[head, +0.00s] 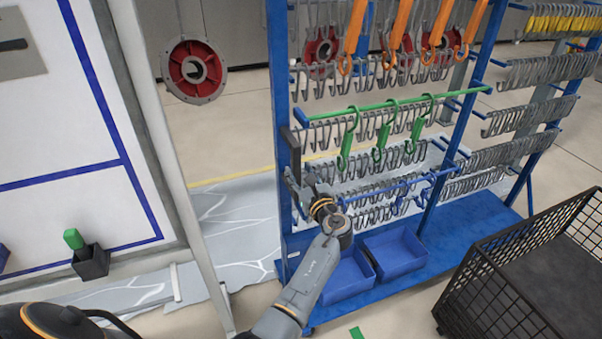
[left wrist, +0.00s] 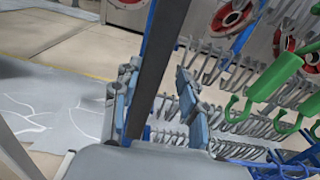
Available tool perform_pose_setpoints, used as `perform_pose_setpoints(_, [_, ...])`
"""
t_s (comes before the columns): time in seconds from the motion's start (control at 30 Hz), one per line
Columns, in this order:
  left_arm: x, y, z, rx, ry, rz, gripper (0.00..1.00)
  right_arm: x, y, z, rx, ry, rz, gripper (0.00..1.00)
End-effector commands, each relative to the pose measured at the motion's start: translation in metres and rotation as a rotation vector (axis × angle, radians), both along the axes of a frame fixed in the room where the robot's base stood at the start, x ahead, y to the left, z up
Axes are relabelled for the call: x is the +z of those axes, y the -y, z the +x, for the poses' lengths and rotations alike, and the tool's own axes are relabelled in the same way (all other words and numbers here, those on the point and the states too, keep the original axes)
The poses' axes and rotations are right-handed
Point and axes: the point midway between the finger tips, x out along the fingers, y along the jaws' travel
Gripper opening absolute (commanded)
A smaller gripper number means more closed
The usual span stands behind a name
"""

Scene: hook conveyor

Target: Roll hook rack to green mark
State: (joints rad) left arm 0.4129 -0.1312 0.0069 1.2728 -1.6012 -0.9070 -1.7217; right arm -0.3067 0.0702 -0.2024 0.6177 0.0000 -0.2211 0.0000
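The blue hook rack (head: 276,110) stands upright on a blue wheeled base, with rows of grey hooks, orange hooks on top and green hooks on a green bar. A dark vertical handle bar (head: 291,152) is on its left post. My left gripper (head: 297,182) is at this bar. In the left wrist view the dark bar (left wrist: 158,62) passes between the spread blue-grey fingers of the gripper (left wrist: 157,92), with a gap on the right side. A small green mark (head: 357,333) shows on the floor at the bottom edge, partly cut off. My right gripper is out of view.
A black wire cart (head: 520,270) stands at the right, near the rack base. A white board (head: 75,130) with a black holder (head: 91,262) stands at the left. Blue bins (head: 395,252) sit on the rack base. Grey sheeting (head: 235,235) lies on the floor between.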

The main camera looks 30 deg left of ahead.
Motion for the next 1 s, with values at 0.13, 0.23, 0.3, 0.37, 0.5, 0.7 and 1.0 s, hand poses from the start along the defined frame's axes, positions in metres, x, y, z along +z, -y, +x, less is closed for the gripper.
perform_pose_setpoints(0.13, [0.0,0.001,0.001,-0.004,0.001,-0.001,0.43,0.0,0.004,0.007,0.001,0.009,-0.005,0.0])
perform_pose_setpoints(0.23, [0.001,0.002,0.001,-0.006,0.001,0.0,0.43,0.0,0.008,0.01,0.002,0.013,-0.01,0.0])
perform_pose_setpoints(0.3, [0.002,0.003,0.002,-0.007,0.003,0.0,0.43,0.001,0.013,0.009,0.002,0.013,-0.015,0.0])
perform_pose_setpoints(0.37, [0.007,0.003,0.002,-0.007,0.004,0.0,0.43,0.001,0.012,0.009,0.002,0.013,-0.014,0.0])
perform_pose_setpoints(0.5, [0.028,0.003,0.002,-0.007,0.009,0.0,0.43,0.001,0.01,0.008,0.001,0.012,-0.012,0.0])
perform_pose_setpoints(0.7, [0.069,0.001,0.001,-0.004,0.01,-0.001,0.43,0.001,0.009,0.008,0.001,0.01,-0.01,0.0])
perform_pose_setpoints(1.0, [0.101,-0.001,0.0,-0.001,0.006,0.0,0.43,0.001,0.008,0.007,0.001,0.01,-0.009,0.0])
